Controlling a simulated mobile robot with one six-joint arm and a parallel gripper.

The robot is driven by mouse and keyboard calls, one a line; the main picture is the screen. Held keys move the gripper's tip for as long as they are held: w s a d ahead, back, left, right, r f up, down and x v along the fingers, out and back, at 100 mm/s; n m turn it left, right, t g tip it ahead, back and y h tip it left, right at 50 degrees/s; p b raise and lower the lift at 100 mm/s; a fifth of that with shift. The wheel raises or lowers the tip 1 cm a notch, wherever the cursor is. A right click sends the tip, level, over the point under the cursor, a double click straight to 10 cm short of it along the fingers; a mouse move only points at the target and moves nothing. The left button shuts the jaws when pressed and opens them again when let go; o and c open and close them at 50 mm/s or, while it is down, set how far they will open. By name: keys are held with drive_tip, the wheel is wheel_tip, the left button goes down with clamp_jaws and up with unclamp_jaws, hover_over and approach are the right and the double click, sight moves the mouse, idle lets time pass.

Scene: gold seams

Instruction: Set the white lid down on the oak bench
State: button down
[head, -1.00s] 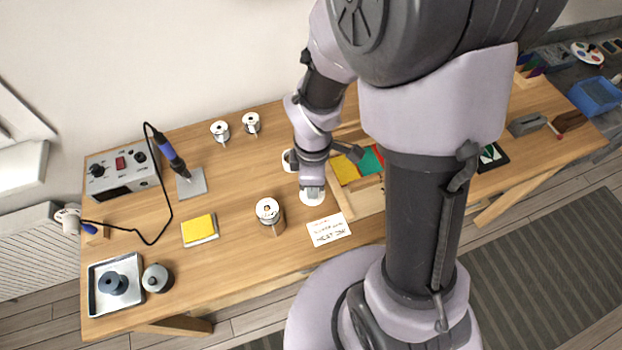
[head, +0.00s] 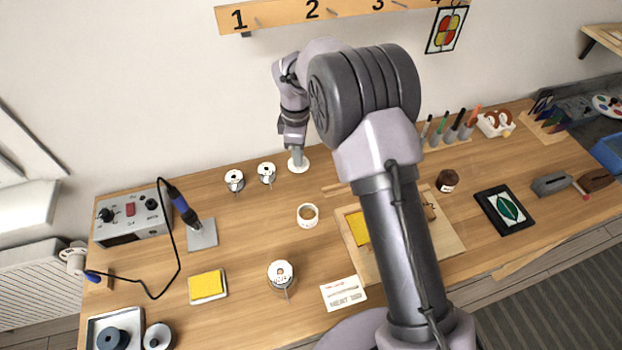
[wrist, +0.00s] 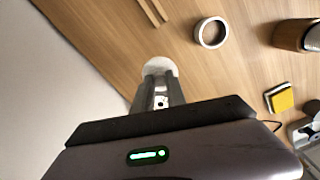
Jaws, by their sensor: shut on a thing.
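The white lid (head: 299,166) is a round disc near the back of the oak bench (head: 245,243). It also shows in the wrist view (wrist: 160,66), partly hidden behind the fingers. My gripper (head: 297,156) is above the lid and shut on it. In the wrist view my gripper (wrist: 161,100) has its fingertips at the lid's middle. I cannot tell whether the lid touches the bench or hangs just above it. A white open jar (head: 307,216) stands uncovered in front of the lid, apart from it.
A wooden board (head: 449,241) with coloured glass lies to the right. A soldering station (head: 131,217) stands at the left. Bare bench surrounds the jar.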

wheel_tip(320, 180, down, 10)
drive_tip(key=b, duration=0.2)
drive_tip(key=shift+r+b, duration=0.15)
drive_tip(key=shift+b, duration=0.2)
drive_tip(key=c, duration=1.4)
unclamp_jaws()
drive_tip(key=shift+o, duration=0.2)
